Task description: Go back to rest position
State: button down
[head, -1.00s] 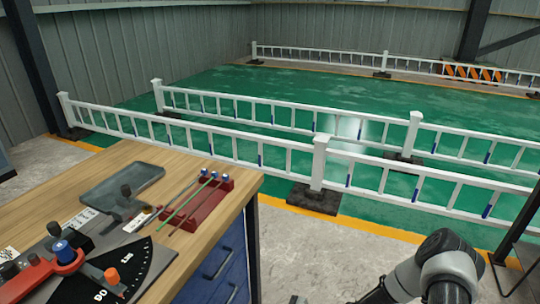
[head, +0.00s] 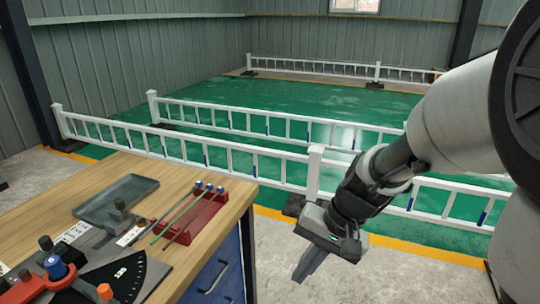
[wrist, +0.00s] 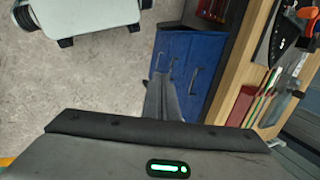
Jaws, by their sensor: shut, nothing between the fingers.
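My gripper (head: 309,264) hangs at the right of the workbench in the head view, over the grey floor, pointing down. Its fingers are together with nothing between them. They also show at the centre of the wrist view (wrist: 162,98), in front of the blue drawers. The gripper is apart from the bench and from everything on it.
The wooden workbench (head: 100,190) carries a grey tray (head: 117,195), a red rack (head: 200,218) with rods, and a black angle-marked plate (head: 118,281). Blue drawers (head: 212,275) are below. White railings (head: 230,150) border the green floor. The floor right of the bench looks clear.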

jog(key=s+d+r+n+t+h, duration=0.2)
jog(key=s+d+r+t, duration=0.15)
jog(key=s+r, duration=0.2)
jog(key=s+d+r+n+t+h, duration=0.2)
jog(key=s+d+r, duration=0.2)
jog(key=r, duration=0.3)
notch_tip(320, 180, up, 20)
jog(key=p, duration=2)
jog(key=shift+r, duration=0.2)
jog(key=shift+a+g, duration=0.1)
jog(key=shift+g, duration=0.15)
